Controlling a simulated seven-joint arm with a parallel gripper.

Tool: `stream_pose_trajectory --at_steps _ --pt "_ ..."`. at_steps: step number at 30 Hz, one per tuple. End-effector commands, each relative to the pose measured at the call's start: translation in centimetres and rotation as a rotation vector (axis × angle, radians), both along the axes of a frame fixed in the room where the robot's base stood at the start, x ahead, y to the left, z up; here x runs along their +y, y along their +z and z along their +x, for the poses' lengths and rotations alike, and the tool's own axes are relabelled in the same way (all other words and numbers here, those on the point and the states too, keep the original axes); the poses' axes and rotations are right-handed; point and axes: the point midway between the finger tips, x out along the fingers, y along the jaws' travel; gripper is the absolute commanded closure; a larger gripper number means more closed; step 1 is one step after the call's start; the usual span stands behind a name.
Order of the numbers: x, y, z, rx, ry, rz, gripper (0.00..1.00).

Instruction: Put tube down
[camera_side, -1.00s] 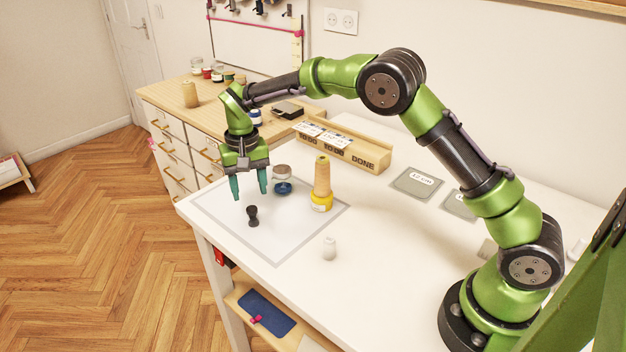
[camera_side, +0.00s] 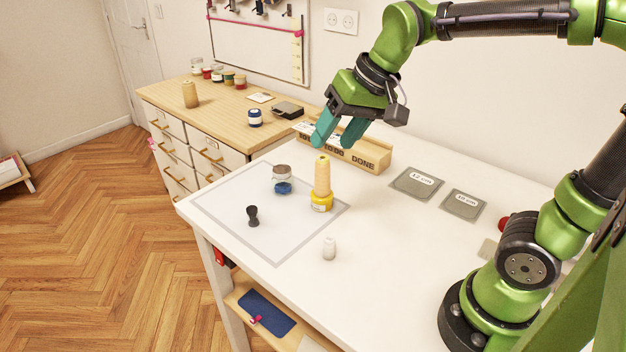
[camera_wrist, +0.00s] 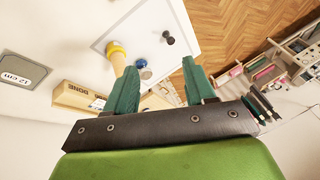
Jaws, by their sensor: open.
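A beige cone-shaped tube (camera_side: 322,177) stands upright on a yellow spool (camera_side: 321,202) near the right edge of the marked mat (camera_side: 228,225). In the wrist view the yellow spool (camera_wrist: 116,47) and the tube (camera_wrist: 118,65) show at the left, the tube partly behind a finger. My gripper (camera_side: 331,143) is raised above and behind the tube, in front of the sorting box. Its two teal fingers are apart with nothing between them; they also show in the wrist view (camera_wrist: 156,72).
A small black spool (camera_side: 252,216) and a clear jar with blue contents (camera_side: 282,182) are on the mat. A white spool (camera_side: 329,248) stands just off it. The labelled wooden box (camera_side: 366,155) and grey cards (camera_side: 416,183) are farther back.

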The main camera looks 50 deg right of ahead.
Motion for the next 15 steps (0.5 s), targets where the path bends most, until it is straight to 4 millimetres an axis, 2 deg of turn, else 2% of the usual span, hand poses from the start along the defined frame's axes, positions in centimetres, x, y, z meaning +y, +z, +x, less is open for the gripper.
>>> stream_pose_trajectory --at_steps 1,3,6,10,15 --pt "-0.3 0.0 -2.1 -0.043 0.0 0.002 0.46" --pt "-0.4 -0.4 -4.4 -0.091 0.004 0.002 0.46" --pt "-0.6 -1.3 -6.8 -0.146 0.006 -0.003 0.46" --pt "-0.7 -2.3 -8.6 -0.189 0.006 -0.007 0.46" --pt "-0.7 -2.7 -9.1 -0.202 0.006 -0.01 0.46"
